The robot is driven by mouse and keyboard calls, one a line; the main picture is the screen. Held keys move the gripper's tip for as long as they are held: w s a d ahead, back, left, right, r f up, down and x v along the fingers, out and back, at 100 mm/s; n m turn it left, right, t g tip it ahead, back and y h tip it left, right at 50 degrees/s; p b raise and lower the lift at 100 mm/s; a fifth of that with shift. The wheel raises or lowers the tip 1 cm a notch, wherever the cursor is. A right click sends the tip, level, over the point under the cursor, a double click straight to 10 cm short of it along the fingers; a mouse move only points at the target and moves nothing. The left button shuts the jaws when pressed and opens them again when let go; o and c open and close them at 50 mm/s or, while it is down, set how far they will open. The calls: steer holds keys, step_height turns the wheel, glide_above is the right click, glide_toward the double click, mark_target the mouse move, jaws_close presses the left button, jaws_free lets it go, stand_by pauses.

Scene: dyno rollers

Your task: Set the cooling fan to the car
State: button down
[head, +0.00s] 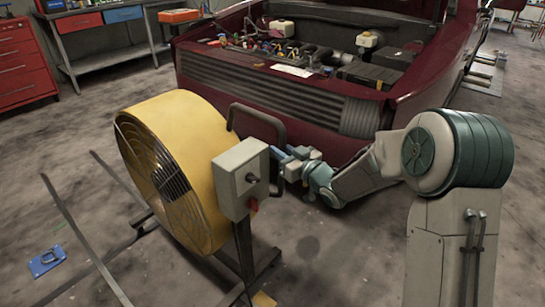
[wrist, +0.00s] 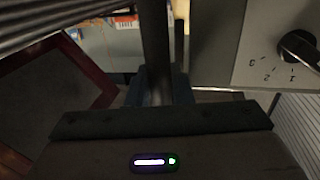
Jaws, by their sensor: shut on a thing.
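The yellow drum-shaped cooling fan (head: 205,135) stands on a dark metal frame at centre left in the head view, its grille facing left. A grey control box (head: 240,180) with a knob is on its right side. A dark handle (head: 262,115) loops out behind the box. My gripper (head: 283,155) is shut on this handle; its fingertips are partly hidden. In the wrist view the handle bar (wrist: 156,40) runs down between the fingers (wrist: 160,92), beside the box with its knob (wrist: 300,45). The dark red car (head: 310,130) stands behind, hood open and engine bay showing.
A red tool cabinet (head: 24,65) and a grey workbench (head: 105,35) stand at the back left. A blue object (head: 46,262) lies on the floor at lower left, near long dark metal bars (head: 90,245). Bare floor shows in front of the car and right of the fan.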

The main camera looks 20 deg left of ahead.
steer(key=shift+w+d, duration=0.35)
steer(key=c, duration=1.6)
jaws_free()
steer(key=shift+w, duration=0.1)
steer(key=p+v, duration=0.1)
steer(key=v, duration=1.3)
steer(key=shift+s+a, duration=0.2)
